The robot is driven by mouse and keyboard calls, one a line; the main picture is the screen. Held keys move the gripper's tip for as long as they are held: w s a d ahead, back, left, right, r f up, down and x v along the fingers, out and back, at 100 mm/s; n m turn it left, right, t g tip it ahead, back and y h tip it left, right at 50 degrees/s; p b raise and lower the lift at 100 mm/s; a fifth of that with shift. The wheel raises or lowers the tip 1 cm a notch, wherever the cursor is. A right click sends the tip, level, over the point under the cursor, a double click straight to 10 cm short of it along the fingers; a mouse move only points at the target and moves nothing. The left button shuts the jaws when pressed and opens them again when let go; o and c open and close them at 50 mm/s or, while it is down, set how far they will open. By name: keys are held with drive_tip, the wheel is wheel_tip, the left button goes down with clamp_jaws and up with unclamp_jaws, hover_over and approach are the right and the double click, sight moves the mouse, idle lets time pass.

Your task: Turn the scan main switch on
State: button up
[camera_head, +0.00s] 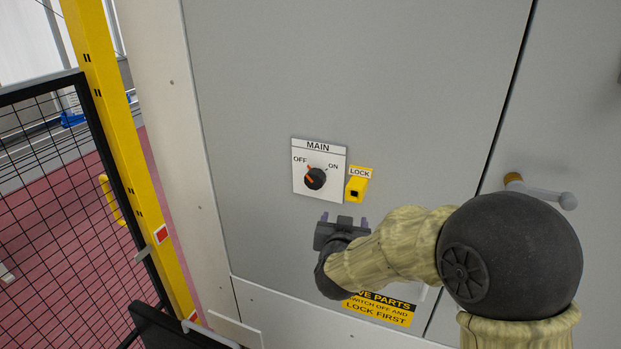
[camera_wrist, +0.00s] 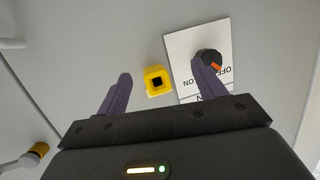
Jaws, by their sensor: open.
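The main switch (camera_head: 315,178) is a round black knob with an orange pointer on a white plate (camera_head: 302,192) marked MAIN, OFF and ON. The pointer aims up and left, toward OFF. The knob also shows upside down in the wrist view (camera_wrist: 208,58). My gripper (camera_head: 344,222) is below the plate in the head view, with its fingers apart and nothing between them. In the wrist view, my gripper (camera_wrist: 163,88) has its right finger overlapping the plate near the knob. I cannot tell whether it touches.
A yellow LOCK block (camera_head: 356,189) with a dark square hole sits right of the plate; in the wrist view it lies between the fingers. A handle (camera_head: 540,192) sticks out from the panel at right. A yellow post (camera_head: 125,150) and black mesh fence (camera_head: 60,200) stand at left.

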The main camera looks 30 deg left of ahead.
drive_tip(key=t+p, duration=0.1)
drive_tip(key=t, duration=0.1)
approach(313, 183)
drive_tip(key=s+d+f, duration=0.1)
drive_tip(key=s+d, duration=0.1)
drive_tip(key=s, duration=0.1)
drive_tip(key=s+a+m+t+h, duration=0.1)
drive_tip(key=s+a+m+h, duration=0.1)
drive_tip(key=s, duration=0.3)
drive_tip(key=shift+s+a+t+h+p, duration=0.3)
drive_tip(key=shift+a+t+h, duration=0.1)
drive_tip(key=shift+a+h, duration=0.1)
drive_tip(key=shift+w+r, duration=0.1)
drive_tip(key=w+p, duration=0.2)
drive_tip(key=w, duration=0.3)
drive_tip(key=w+a+p, duration=0.1)
drive_tip(key=w+p, duration=0.1)
drive_tip(key=w, duration=0.4)
drive_tip(key=w+p, duration=0.3)
drive_tip(key=w, duration=0.2)
drive_tip(key=shift+w+a+r, duration=0.1)
drive_tip(key=shift+w+a, duration=0.15)
drive_tip(key=shift+a, duration=0.1)
drive_tip(key=shift+w+a, duration=0.1)
drive_tip(key=shift+w, duration=0.3)
drive_tip(key=shift+c, duration=0.2)
drive_tip(key=c, duration=0.9)
